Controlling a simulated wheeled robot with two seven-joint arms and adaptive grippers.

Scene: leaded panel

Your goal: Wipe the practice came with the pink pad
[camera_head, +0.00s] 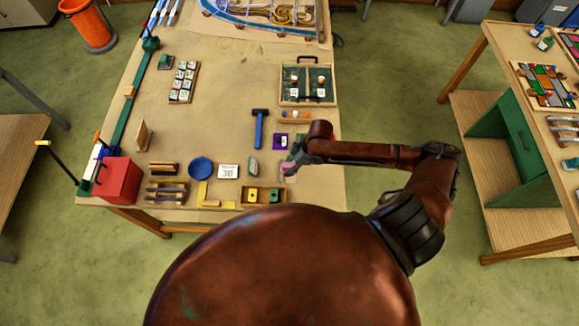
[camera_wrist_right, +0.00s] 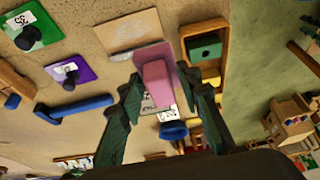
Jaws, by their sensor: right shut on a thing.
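The pink pad (camera_head: 287,167) is at the right front edge of the table, at the tip of my right gripper (camera_head: 293,160). In the right wrist view my right gripper (camera_wrist_right: 164,80) has its two dark green fingers on either side of the pink pad (camera_wrist_right: 155,72), shut on it. A pale flat board (camera_wrist_right: 127,35) lies on the table just beyond the pad in that view. I cannot clearly make out the practice came; it may be on that board. Whether the pad touches anything below is unclear. My left gripper is out of view.
Near the pad are a purple-framed card (camera_head: 280,141), a blue hammer (camera_head: 260,130), a wooden box with green and yellow blocks (camera_head: 263,195) and a calendar-like card (camera_head: 228,171). A blue bowl (camera_head: 201,168) and red box (camera_head: 118,180) stand left. The table centre is clear.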

